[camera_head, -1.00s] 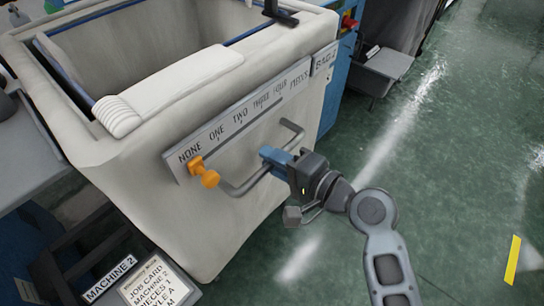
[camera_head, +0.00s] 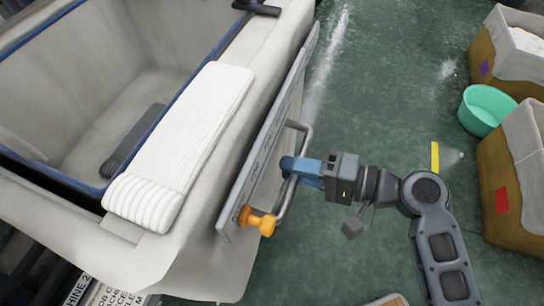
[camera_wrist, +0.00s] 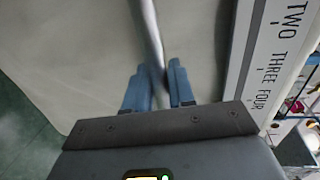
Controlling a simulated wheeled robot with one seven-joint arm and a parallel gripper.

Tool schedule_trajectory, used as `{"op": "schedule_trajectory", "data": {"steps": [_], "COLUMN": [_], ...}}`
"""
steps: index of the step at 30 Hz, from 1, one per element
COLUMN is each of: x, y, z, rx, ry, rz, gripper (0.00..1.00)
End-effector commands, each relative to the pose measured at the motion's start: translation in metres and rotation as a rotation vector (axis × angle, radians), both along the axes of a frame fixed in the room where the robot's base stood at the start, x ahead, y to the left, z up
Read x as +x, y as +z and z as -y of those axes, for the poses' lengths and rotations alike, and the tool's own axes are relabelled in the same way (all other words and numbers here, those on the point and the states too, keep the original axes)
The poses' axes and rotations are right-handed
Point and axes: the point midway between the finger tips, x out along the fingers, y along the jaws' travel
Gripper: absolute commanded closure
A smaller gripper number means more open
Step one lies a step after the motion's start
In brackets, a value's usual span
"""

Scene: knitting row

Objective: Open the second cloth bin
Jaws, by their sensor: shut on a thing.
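The cloth bin (camera_head: 190,255) is pale canvas with a blue inner rim and fills the left of the head view. A grey scale plate (camera_head: 262,150) with words and an orange knob (camera_head: 262,222) is on its front. A grey metal bar handle (camera_head: 304,133) stands out from the front. My gripper (camera_head: 290,170) is shut on this handle, with its blue fingers on either side of the bar. In the wrist view the bar (camera_wrist: 149,30) runs between the two fingers (camera_wrist: 157,82), in front of pale cloth. The handle's middle is partly hidden by the fingers.
A white ribbed knit piece (camera_head: 185,140) lies over the bin's front rim, and a dark grey object (camera_head: 132,140) is inside. A MACHINE 2 card is at lower left. At right are brown-and-white bins (camera_head: 512,165) and a green tub (camera_head: 486,108).

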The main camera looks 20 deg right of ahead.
Motion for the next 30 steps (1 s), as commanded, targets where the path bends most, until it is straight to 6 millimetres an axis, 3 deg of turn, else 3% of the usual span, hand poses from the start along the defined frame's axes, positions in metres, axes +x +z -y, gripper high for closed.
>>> {"op": "schedule_trajectory", "data": {"steps": [6,18,19,24,30], "x": [-0.0083,-0.0091,-0.0091,-0.009,-0.0091], "y": [-0.0008,-0.0009,-0.0009,-0.0006,-0.0002], "z": [0.0114,0.0128,0.0128,0.0124,0.0123], "rx": [-0.002,-0.001,-0.001,-0.001,0.0], "ry": [-0.002,-0.002,-0.002,-0.001,-0.001], "rz": [-0.001,-0.002,-0.002,0.0,0.0], "gripper": [1.0,1.0,0.73,0.58,0.58]}}
